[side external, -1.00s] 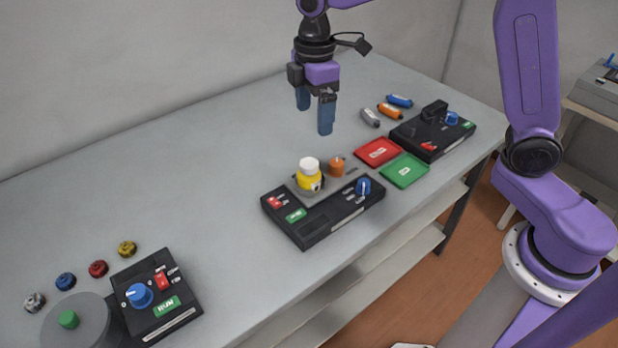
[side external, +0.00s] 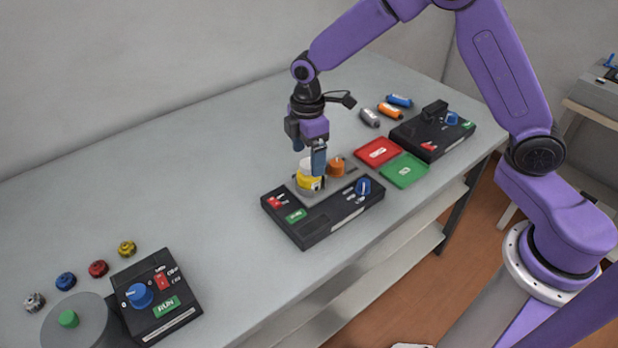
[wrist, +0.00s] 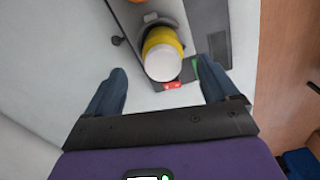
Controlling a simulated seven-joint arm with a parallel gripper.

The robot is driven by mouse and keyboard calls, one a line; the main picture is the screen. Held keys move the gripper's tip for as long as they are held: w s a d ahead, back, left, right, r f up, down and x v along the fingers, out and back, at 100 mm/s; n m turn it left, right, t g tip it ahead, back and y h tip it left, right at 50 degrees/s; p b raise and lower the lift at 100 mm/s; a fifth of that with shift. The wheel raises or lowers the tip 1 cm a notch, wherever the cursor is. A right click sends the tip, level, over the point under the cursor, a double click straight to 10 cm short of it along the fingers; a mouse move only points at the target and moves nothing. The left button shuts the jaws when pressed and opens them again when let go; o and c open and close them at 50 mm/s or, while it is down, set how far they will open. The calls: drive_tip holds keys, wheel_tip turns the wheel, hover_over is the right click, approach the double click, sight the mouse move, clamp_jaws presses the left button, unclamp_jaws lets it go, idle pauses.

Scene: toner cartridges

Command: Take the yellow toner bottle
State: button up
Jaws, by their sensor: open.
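The yellow toner bottle (side external: 306,182) with a white cap stands upright on the grey plate of the middle black device (side external: 322,212). In the wrist view the bottle (wrist: 163,41) shows from above, its white cap (wrist: 163,62) toward me. My gripper (side external: 306,165) is at the bottle's upper part; one finger hides part of the cap in the side view. In the wrist view my gripper (wrist: 162,80) is open, with the bottle's cap between and slightly beyond the fingertips. I see no finger clearly touching it.
An orange knob-like piece (side external: 336,167) stands close beside the bottle. A red tray (side external: 378,152) and a green tray (side external: 404,170) lie to the right. Several small cylinders (side external: 389,110) and another black device (side external: 432,133) are behind them. The table's left middle is clear.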

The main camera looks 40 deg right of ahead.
sight(307, 163)
drive_tip(key=shift+s+a+f, duration=0.1)
drive_tip(key=shift+f, duration=1.25)
drive_tip(key=shift+s+a+f, duration=0.1)
drive_tip(key=shift+f, duration=1.25)
